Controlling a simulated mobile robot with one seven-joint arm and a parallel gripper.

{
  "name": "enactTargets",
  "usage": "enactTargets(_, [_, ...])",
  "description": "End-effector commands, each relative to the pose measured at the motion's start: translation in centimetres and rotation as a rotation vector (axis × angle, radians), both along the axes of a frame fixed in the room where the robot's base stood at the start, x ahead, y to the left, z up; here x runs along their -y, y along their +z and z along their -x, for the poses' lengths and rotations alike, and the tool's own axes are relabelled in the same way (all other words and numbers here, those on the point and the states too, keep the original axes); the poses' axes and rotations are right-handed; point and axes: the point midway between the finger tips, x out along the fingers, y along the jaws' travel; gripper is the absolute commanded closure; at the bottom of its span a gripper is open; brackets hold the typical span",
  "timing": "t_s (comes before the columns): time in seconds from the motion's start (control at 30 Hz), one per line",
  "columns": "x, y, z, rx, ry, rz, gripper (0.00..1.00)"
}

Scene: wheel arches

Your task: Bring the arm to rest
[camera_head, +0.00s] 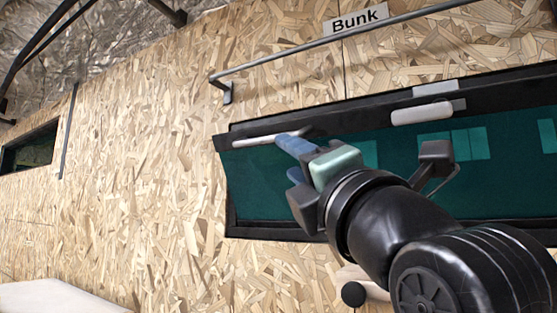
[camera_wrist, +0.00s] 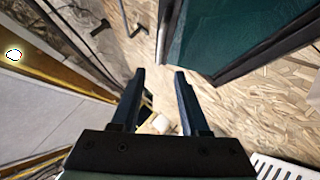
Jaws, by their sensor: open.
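My arm reaches up from the lower right in the head view, and my gripper (camera_head: 283,140) is in front of the left part of a dark teal window in a black frame (camera_head: 232,215). In the wrist view my gripper (camera_wrist: 160,75) shows two dark blue fingers standing apart, with nothing between them but the background. In the head view the fingertips overlap the right end of a pale bar (camera_head: 262,139) at the window's upper left. I cannot tell whether they touch it.
A metal rail (camera_head: 290,58) runs along the chipboard wall above the window, below a "Bunk" sign (camera_head: 356,20). A smaller window (camera_head: 30,148) is at the far left. A white surface (camera_head: 50,297) lies at the lower left.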

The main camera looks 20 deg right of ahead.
Motion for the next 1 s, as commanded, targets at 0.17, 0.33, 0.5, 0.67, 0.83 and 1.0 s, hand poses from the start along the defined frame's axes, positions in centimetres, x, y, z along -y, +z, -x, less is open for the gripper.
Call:
enactTargets(0.17, [0.0,0.0,0.0,0.000,0.000,0.000,0.55])
enactTargets(0.33, [-0.1,-0.1,0.0,0.002,0.007,-0.013,0.55])
enactTargets(0.5, [-2.2,-1.1,0.3,0.031,0.117,-0.209,0.55])
enactTargets(0.67, [-5.2,-2.8,1.5,0.076,0.317,-0.549,0.55])
enactTargets(0.83, [-8.3,-4.6,3.6,0.115,0.555,-0.914,0.55])
enactTargets(1.0, [-10.9,-6.4,6.4,0.139,0.806,-1.251,0.55])
